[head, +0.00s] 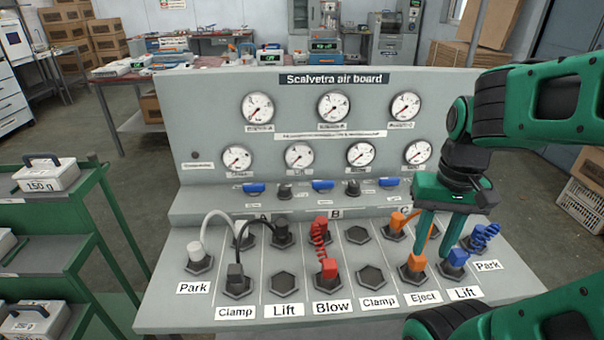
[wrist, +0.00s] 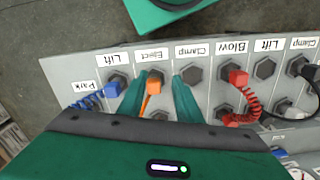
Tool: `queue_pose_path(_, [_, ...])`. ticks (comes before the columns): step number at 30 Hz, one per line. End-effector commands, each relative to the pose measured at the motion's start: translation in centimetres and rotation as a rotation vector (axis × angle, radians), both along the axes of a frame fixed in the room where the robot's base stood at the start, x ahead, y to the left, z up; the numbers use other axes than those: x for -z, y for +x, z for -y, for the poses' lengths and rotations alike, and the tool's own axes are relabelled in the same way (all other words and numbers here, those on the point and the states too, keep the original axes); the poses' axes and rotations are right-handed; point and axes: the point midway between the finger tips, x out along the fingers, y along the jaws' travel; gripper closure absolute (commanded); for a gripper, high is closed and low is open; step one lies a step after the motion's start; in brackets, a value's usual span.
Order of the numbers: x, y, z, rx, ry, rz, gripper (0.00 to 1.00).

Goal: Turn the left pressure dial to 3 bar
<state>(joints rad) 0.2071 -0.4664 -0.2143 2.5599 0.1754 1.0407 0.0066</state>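The grey air board (head: 180,110) carries two dark pressure knobs on its ledge. The left dial (head: 284,191) sits between two blue levers; the right one (head: 352,188) is further right. Their settings are too small to read. My gripper (head: 436,252) is at the right side of the board, well right of the left dial, fingers pointing down over the Eject and Lift sockets. In the wrist view my gripper (wrist: 160,76) has its fingers spread, with the orange Eject plug (wrist: 154,80) showing between them; I cannot tell whether they touch it. The left dial is not clearly visible there.
Several round gauges (head: 257,108) line the upper panel. Blue levers (head: 254,189) flank the knobs. Below are hexagonal sockets with a white plug (head: 196,251), red coiled hose (head: 320,240) and blue plug (head: 455,259). A green cart (head: 95,182) stands at left.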

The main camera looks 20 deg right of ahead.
Motion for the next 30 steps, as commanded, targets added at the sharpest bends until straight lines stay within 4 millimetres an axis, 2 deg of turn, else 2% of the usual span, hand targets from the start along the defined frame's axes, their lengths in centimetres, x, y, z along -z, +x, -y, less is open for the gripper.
queue_pose_path(9, [0.0,0.0,0.0,-0.001,0.0,0.0,0.69])
queue_pose_path(10, [0.0,0.0,0.0,-0.001,0.0,0.0,0.66])
queue_pose_path(12, [-0.3,-0.5,0.0,0.0,-0.001,0.006,0.53])
queue_pose_path(14, [-0.7,-0.7,0.1,0.006,-0.009,0.012,0.53])
queue_pose_path(16, [-1.2,0.5,0.4,0.023,-0.026,0.009,0.53])
queue_pose_path(20, [-2.5,5.1,1.7,0.084,-0.089,0.002,0.53])
queue_pose_path(23, [-3.6,10.0,1.4,0.148,-0.152,0.013,0.53])
queue_pose_path(26, [-4.5,15.3,0.1,0.213,-0.209,0.041,0.53])
queue_pose_path(30, [-5.0,22.6,-3.7,0.299,-0.269,0.097,0.53])
